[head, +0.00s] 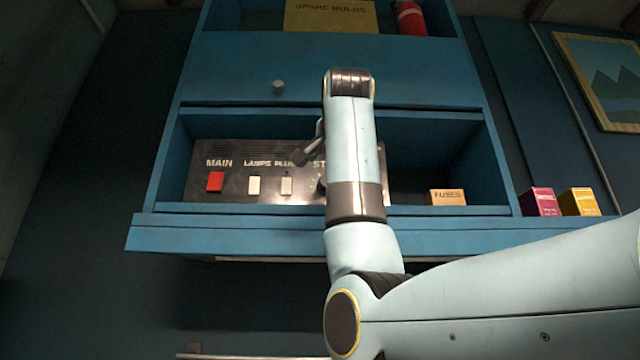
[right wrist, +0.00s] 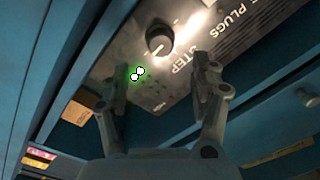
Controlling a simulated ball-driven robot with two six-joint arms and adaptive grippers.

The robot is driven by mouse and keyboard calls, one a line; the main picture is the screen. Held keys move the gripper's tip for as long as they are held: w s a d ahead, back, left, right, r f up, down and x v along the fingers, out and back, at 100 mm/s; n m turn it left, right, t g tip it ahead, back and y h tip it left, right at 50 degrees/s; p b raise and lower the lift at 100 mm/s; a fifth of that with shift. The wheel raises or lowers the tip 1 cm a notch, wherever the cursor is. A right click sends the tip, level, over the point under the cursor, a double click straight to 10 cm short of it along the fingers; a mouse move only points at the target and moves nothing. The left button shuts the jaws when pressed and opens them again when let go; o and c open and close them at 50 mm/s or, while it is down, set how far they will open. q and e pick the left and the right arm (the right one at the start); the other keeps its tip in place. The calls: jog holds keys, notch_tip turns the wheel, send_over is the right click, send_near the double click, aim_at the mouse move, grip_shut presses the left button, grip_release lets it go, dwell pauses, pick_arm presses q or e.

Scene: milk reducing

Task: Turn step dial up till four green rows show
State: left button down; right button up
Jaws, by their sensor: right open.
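The step dial (right wrist: 159,40) is a dark round knob with a pale pointer line on the black control panel. In the head view, only a sliver of the dial (head: 322,186) shows beside my arm. In the head view my right gripper (head: 309,150) is mostly hidden by my arm.
The panel (head: 230,185) also has a red main switch (head: 215,181), a pale lamps switch (head: 254,185) and a pale plugs switch (head: 286,186). A fuses box (head: 447,197) stands to the right in the blue shelf. Shelf walls and the lower ledge (head: 220,221) surround the panel.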

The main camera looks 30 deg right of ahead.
jog(key=p+x, duration=0.2)
jog(key=x, duration=0.2)
jog(key=p+x, duration=0.3)
jog(key=x, duration=0.2)
jog(key=shift+w+d+r, duration=0.2)
jog(key=shift+d+r, duration=0.05)
jog(key=shift+d, duration=0.05)
jog(key=shift+w+d, duration=0.15)
jog(key=shift+w, duration=0.15)
jog(key=shift+f, duration=0.1)
jog(key=shift+c, duration=0.3)
jog(key=c, duration=0.4)
jog(key=shift+s, duration=0.15)
jog(key=c, duration=0.7)
